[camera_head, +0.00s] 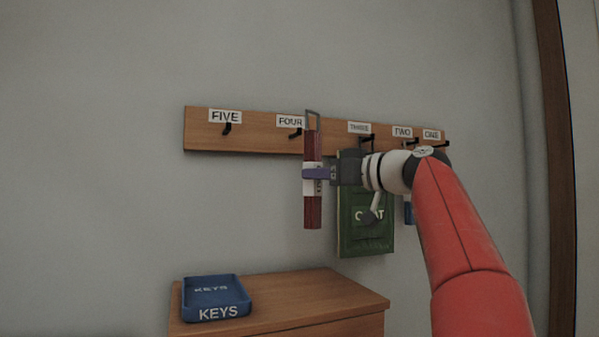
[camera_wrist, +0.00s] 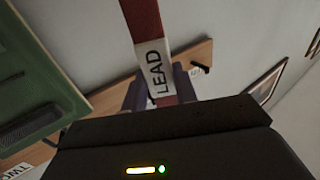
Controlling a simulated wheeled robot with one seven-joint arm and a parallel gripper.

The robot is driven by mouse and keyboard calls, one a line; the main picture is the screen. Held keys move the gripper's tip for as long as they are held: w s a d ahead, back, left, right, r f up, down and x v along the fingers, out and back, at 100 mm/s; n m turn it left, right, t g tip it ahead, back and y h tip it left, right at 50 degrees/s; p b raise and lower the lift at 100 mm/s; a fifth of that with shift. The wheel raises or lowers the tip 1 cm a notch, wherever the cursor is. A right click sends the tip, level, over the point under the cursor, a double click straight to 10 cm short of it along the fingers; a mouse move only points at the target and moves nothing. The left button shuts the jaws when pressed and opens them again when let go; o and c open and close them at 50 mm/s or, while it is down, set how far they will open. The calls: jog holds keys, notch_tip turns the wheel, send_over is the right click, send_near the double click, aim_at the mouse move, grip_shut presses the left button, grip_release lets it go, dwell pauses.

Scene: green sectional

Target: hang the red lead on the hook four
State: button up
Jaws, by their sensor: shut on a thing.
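The red lead (camera_head: 313,211) hangs upright in my gripper (camera_head: 316,174), with a metal loop (camera_head: 313,119) at its top. My gripper is shut on the lead at its white label. In the wrist view the lead (camera_wrist: 141,18) and its label reading LEAD show between my fingers (camera_wrist: 160,92). Hook four (camera_head: 296,133) is on the wooden rail, just left of the lead's upper part in the head view. The loop appears a little right of and above the hook; I cannot tell the depth between them.
The wooden rail (camera_head: 260,139) carries hooks labelled FIVE to ONE. A green COAT item (camera_head: 364,240) hangs near hook three, behind my gripper. A blue item (camera_head: 408,213) is partly hidden by my arm. A blue KEYS tray (camera_head: 217,312) stands on the wooden cabinet (camera_head: 330,293) below.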

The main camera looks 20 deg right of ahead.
jog(key=w+f+p, duration=0.2)
jog(key=w+p, duration=0.3)
jog(key=w, duration=0.5)
dwell(1.0)
jog(key=shift+w, duration=0.1)
dwell(0.5)
jog(key=o, duration=1.1)
jog(key=shift+c, duration=0.2)
jog(key=shift+f, duration=0.1)
